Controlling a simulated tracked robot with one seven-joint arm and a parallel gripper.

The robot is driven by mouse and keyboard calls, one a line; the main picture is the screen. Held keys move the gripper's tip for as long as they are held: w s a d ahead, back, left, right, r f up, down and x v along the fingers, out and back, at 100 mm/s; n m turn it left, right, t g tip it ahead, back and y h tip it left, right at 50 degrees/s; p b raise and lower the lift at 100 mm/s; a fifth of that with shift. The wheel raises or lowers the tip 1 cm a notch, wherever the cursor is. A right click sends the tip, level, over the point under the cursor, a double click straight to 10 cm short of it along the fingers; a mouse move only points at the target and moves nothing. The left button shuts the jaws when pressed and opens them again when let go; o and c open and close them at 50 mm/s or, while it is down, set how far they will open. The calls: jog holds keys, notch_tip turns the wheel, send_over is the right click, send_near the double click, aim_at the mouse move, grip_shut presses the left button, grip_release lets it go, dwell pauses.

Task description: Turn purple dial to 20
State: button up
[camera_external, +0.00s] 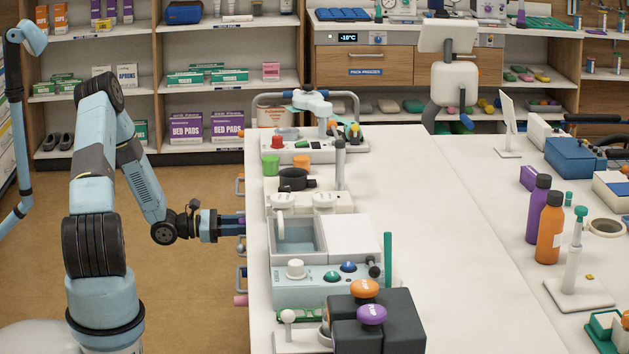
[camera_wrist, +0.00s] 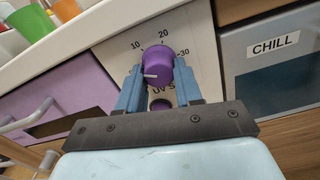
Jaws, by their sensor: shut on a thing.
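The purple dial (camera_wrist: 160,62) sits on a pale front panel (camera_wrist: 200,20) in the wrist view. The panel is marked 10, 20 and 30 around the dial's upper side. The dial's white pointer line faces left, below the 10 mark and well away from the 20. My gripper (camera_wrist: 158,70) has its two blue fingers on either side of the dial, shut on it. In the external view my gripper (camera_external: 232,222) reaches the left side of the white counter; the dial is hidden there.
A dark purple round part (camera_wrist: 160,104) lies just below the dial. A purple drawer front (camera_wrist: 75,75) with a handle is to the left, and a CHILL drawer (camera_wrist: 275,65) to the right. The counter top (camera_external: 440,250) carries several devices above; floor space is clear behind my arm.

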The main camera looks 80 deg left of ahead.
jog(key=shift+r+m, duration=0.1)
jog(key=shift+m, duration=9)
jog(key=shift+s, duration=0.1)
jog(key=o, duration=1)
jog(key=shift+a+r, duration=0.1)
jog(key=shift+o, duration=0.2)
jog(key=s, duration=1.3)
jog(key=shift+s, duration=0.35)
